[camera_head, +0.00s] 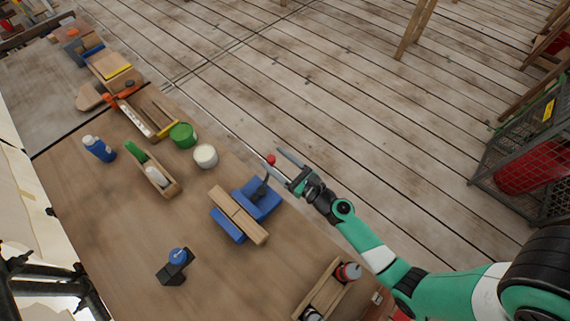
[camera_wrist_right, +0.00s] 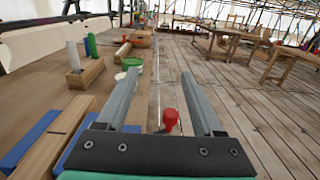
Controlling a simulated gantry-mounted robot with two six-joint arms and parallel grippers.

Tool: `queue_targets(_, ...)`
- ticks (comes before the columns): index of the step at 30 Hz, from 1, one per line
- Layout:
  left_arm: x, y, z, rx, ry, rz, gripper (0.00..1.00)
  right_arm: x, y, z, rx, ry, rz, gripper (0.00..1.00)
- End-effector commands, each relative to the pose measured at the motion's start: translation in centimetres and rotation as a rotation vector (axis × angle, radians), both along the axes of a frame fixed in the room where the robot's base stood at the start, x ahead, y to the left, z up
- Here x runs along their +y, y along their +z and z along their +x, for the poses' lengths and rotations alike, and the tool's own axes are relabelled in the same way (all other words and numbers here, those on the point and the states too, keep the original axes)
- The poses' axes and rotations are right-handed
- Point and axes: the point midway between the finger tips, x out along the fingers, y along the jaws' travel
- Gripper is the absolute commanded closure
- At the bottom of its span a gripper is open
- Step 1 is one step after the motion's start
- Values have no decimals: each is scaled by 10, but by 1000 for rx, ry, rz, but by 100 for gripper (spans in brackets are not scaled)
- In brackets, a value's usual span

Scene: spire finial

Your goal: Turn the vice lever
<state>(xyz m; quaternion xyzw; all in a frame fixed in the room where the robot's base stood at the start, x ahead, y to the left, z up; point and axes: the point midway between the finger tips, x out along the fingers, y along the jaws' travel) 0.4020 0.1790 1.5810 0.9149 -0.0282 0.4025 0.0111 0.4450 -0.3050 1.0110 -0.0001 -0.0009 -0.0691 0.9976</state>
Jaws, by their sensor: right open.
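The blue vice (camera_head: 262,204) stands near the bench's far edge, with a wooden block (camera_head: 238,216) across it. Its dark lever rises from the vice and ends in a red knob (camera_head: 271,159). My right gripper (camera_head: 273,162) reaches in from the right, open, with its fingers around the knob's place in the picture. In the right wrist view the red knob (camera_wrist_right: 171,120) shows between the two open fingers (camera_wrist_right: 158,74), near their base. I cannot tell whether a finger touches it. The lever's lower part is hidden in that view. My left gripper is not in view.
A white tub (camera_head: 205,156) and a green tub (camera_head: 183,135) stand left of the vice. A wooden tool box (camera_head: 160,179) and a blue bottle (camera_head: 98,148) are further left. A wooden tray (camera_head: 320,290) lies near my right arm. Open floor lies beyond the bench edge.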

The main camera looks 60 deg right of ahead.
Motion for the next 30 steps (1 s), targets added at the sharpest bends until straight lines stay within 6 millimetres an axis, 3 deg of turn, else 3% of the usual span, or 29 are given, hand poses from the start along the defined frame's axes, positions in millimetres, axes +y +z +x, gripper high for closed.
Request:
queue_targets(3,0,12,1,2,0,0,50,18,14,-26,3,2,0,31)
queue_targets(10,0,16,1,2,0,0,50,37,26,-53,1,0,0,31)
queue_targets(20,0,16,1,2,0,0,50,39,28,-57,1,0,0,31)
queue_targets(23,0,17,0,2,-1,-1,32,39,28,-57,2,0,-10,31)
queue_targets(30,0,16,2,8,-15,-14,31,50,28,-56,23,47,-205,31)
